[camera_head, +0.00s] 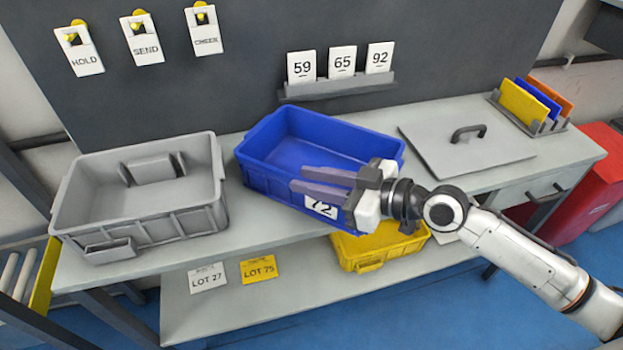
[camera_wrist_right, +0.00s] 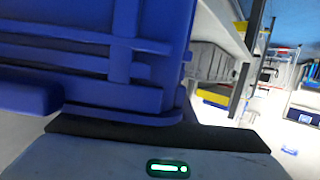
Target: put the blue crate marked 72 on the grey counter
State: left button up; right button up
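The blue crate (camera_head: 262,170) marked 72 (camera_head: 321,207) stands on the grey counter (camera_head: 262,225), right of the grey crate. It looks upright and empty, with its label on the front wall. My right gripper (camera_head: 298,179) is at its front rim. One finger lies above or inside the rim and the other outside, with a narrow strip of blue between them. I cannot tell whether they press on it. The crate's ribbed wall (camera_wrist_right: 90,65) fills the left of the right wrist view, which does not show the fingers clearly. My left gripper is not in view.
A grey crate (camera_head: 215,200) stands on the counter's left. A grey lid (camera_head: 440,152) with a handle lies at right, beside a rack of coloured plates (camera_head: 525,103). A yellow bin (camera_head: 375,243) is on the lower shelf. Number cards (camera_head: 342,63) stand on a wall ledge behind.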

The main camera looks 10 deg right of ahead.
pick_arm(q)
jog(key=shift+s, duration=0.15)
pick_arm(e)
jog(key=shift+r, duration=0.1)
